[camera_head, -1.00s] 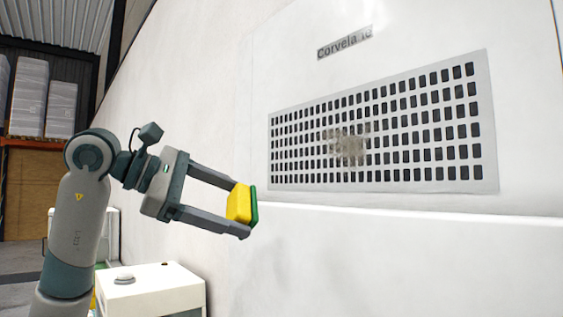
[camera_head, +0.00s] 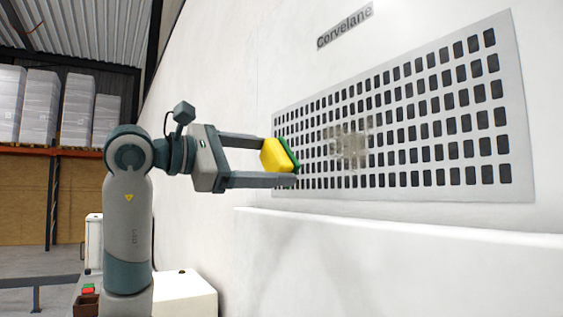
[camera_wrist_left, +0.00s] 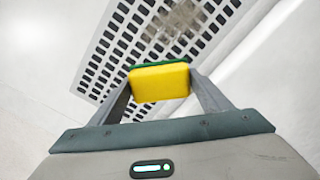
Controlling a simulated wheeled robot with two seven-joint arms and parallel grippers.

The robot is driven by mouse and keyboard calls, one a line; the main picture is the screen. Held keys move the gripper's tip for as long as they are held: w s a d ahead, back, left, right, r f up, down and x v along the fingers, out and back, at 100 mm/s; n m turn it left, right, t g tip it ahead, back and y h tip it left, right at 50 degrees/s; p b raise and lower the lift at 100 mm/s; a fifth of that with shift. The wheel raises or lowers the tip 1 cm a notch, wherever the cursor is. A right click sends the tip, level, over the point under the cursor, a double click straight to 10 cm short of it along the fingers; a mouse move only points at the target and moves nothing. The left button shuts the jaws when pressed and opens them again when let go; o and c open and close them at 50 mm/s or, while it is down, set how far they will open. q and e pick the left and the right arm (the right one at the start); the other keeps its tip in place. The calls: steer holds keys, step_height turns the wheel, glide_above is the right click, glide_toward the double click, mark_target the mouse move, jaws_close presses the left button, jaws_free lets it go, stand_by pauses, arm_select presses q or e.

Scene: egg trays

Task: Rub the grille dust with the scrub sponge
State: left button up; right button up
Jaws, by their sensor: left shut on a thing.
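The scrub sponge (camera_head: 274,156) is yellow with a green scrubbing side. My left gripper (camera_head: 283,162) is shut on it, with the green side facing the wall. In the left wrist view the sponge (camera_wrist_left: 160,82) sits between the two fingers. The grille (camera_head: 440,190) is a pale panel with rows of dark slots on the white wall. A patch of grey-brown dust (camera_head: 350,147) lies on its left half. The sponge is left of the dust, at the grille's left edge. I cannot tell whether it touches the panel. The dust also shows at the top of the left wrist view (camera_wrist_left: 183,18). My right gripper is not in view.
A "Corvelane" label (camera_head: 345,27) is on the wall above the grille. A white ledge (camera_head: 400,226) juts out below the grille. A white box (camera_head: 185,296) stands low behind my left arm. Shelving with wrapped stacks (camera_head: 40,108) is at the far left.

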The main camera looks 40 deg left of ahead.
mark_target(294, 161)
arm_select(q)
steer(key=shift+s+a, duration=0.1)
steer(key=shift+s, duration=0.2)
steer(key=shift+s+r, duration=0.1)
steer(key=shift+w, duration=0.5)
steer(key=shift+w+d, duration=0.35)
steer(key=shift+w, duration=0.15)
steer(key=shift+p+x, duration=0.4)
steer(key=shift+x, duration=1.35)
steer(key=shift+w+d, duration=0.1)
steer(key=shift+w, duration=0.2)
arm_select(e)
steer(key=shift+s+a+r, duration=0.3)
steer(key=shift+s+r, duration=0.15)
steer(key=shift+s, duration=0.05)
